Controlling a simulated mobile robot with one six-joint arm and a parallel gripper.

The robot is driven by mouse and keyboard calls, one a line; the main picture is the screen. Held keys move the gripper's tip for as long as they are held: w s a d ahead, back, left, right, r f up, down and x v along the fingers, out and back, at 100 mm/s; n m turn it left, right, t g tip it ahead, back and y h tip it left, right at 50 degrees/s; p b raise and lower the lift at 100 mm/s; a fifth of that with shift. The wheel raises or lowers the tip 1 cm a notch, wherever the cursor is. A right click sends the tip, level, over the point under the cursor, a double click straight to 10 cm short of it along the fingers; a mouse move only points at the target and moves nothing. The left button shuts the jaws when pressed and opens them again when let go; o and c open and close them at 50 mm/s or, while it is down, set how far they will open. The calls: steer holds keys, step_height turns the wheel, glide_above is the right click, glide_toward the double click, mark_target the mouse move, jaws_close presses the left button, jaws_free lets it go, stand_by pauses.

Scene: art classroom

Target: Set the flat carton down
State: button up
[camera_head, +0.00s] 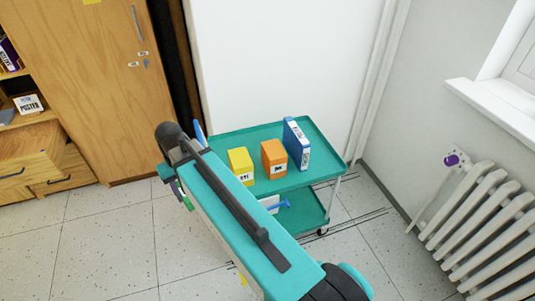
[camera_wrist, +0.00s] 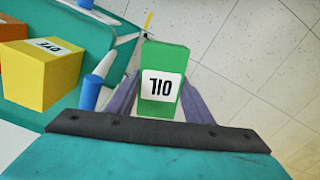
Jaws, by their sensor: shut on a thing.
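A green carton (camera_wrist: 165,57) with a white OIL label sits between the two grey-purple fingers of my gripper (camera_wrist: 160,98) in the wrist view. My gripper is shut on it. In the head view only a bit of green (camera_head: 187,203) shows beside my arm's end, left of the trolley; my arm hides the rest. In the wrist view the carton is beside the trolley edge, over the floor side. The teal trolley (camera_head: 233,138) has a flat top tray with a raised rim.
On the trolley top stand a yellow box (camera_head: 240,163), an orange box (camera_head: 273,157) and a tall blue box (camera_head: 297,145). The tray's back left is clear. The lower shelf (camera_head: 306,208) holds a blue item. A radiator (camera_head: 485,220) stands right, a wooden cabinet (camera_head: 100,80) left.

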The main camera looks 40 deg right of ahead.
steer(key=shift+w, duration=0.35)
steer(key=shift+r, duration=0.2)
